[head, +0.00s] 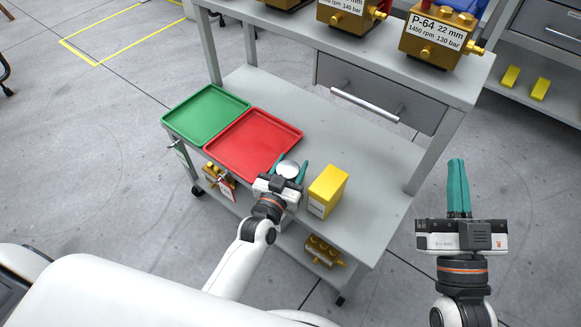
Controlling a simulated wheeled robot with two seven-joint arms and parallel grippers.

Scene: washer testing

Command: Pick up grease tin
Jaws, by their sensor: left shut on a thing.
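The grease tin (288,169) is a small round tin with a pale silver top, at the front of the cart's middle shelf beside the red tray. My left gripper (290,172) has its teal fingers on either side of the tin and is shut on it. The tin's lower part is hidden by the gripper, so I cannot tell whether it touches the shelf. My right gripper (458,184) is right of the cart, over the floor, with its teal fingers together and nothing between them.
A yellow box (327,191) stands close to the right of my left gripper. A red tray (254,143) and a green tray (206,115) lie to the left. A drawer (376,94) and gold pumps (437,38) are above and behind. Bare shelf (372,160) lies further right.

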